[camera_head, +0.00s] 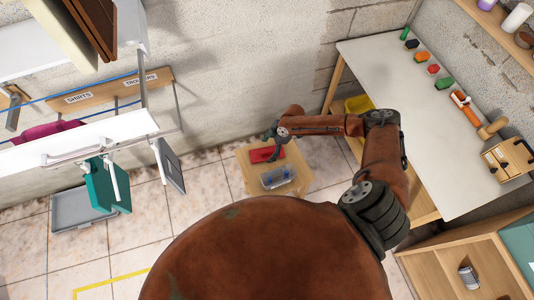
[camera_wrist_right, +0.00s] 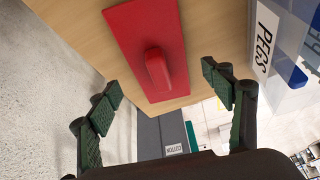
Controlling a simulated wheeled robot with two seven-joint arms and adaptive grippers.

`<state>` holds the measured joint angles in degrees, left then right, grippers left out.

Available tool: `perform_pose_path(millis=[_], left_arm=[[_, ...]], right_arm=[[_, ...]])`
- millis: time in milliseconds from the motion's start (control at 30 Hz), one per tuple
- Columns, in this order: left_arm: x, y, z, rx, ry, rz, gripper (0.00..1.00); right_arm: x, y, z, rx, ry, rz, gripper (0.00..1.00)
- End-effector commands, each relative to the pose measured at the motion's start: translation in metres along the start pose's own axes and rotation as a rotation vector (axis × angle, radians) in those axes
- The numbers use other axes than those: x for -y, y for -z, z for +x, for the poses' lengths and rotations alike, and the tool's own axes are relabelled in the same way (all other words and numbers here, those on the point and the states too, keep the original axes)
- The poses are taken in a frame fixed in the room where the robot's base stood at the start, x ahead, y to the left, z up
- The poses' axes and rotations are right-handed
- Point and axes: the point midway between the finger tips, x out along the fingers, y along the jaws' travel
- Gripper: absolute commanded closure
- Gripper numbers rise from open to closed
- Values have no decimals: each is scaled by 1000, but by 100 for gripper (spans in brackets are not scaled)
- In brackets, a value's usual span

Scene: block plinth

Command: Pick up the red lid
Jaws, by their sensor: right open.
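The red lid (camera_head: 266,154) is a flat red plate that lies on a small wooden plinth (camera_head: 306,176) in the head view. In the right wrist view the lid (camera_wrist_right: 147,32) shows a raised handle (camera_wrist_right: 158,68) near its lower end. My right gripper (camera_head: 273,141) is above the plinth at the lid. In the wrist view the right gripper's fingers (camera_wrist_right: 165,90) are spread wide, one on each side of the handle's line, with nothing between them. My left gripper does not show.
A clear bin (camera_head: 278,177) marked PEGS stands on the plinth beside the lid; its wall is close to the right finger in the wrist view (camera_wrist_right: 262,50). A white table (camera_head: 420,120) with several coloured blocks is at the right. A yellow bin (camera_head: 358,105) is by the wall.

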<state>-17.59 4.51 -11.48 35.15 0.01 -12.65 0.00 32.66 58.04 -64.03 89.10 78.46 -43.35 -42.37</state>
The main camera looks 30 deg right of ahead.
Motion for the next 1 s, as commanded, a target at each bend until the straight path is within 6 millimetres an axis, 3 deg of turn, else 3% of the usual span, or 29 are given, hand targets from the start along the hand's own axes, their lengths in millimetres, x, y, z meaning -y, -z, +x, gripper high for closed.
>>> perform_pose_path(millis=[133, 433, 1000], left_arm=[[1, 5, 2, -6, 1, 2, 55], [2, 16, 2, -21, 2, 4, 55], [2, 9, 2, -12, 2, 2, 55]], right_arm=[[0, -1, 18, 0, -1, 3, 26], [0, -3, 22, 1, -2, 4, 26], [0, -3, 21, 1, -2, 5, 65]])
